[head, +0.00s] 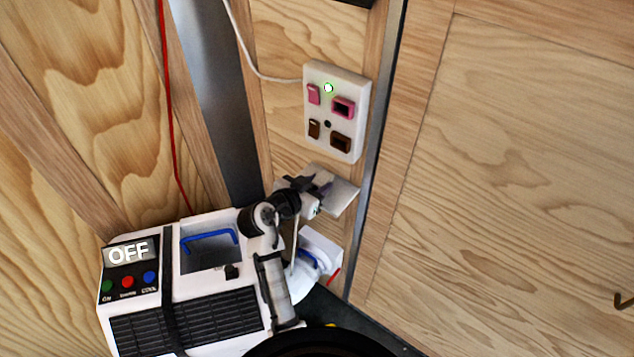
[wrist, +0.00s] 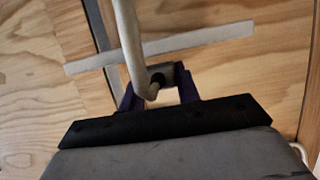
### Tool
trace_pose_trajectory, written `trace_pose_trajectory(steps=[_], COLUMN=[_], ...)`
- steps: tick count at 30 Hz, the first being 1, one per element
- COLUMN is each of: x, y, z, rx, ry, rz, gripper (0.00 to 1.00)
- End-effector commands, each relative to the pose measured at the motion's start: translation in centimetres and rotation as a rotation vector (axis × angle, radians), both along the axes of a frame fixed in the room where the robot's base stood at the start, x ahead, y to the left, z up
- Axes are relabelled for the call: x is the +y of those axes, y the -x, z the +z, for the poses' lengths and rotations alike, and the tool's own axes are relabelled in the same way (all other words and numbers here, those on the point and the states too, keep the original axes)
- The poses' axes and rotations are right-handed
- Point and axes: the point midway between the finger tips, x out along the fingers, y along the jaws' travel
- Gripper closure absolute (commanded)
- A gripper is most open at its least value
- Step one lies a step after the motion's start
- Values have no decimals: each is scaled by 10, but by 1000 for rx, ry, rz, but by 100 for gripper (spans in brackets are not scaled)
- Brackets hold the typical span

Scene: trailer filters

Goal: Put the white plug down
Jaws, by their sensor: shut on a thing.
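My gripper (head: 314,186) is at the small white shelf (head: 344,196) on the wall below the socket panel. In the wrist view my gripper (wrist: 158,90) has its dark purple fingers shut on the white plug (wrist: 168,72), a pale block with a dark hole. A thick white cord (wrist: 127,35) runs up from the plug. The shelf shows as a pale strip (wrist: 205,37) behind the plug. I cannot tell whether the plug touches the shelf. In the head view the plug is hard to make out among the fingers.
The white socket panel (head: 350,115) with pink and brown sockets and a lit green light is above the shelf. A white machine (head: 215,312) reading OFF stands at lower left, with a blue handle (head: 208,236). A red cord (head: 170,110) hangs at left.

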Motion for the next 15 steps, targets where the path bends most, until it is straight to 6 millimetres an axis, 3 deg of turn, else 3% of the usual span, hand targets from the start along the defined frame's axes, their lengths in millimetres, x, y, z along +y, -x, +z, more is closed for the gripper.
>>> trace_pose_trajectory(steps=[15], x=[0], y=[0], z=[-13], rx=[0], ry=[0], rz=[0], gripper=[99])
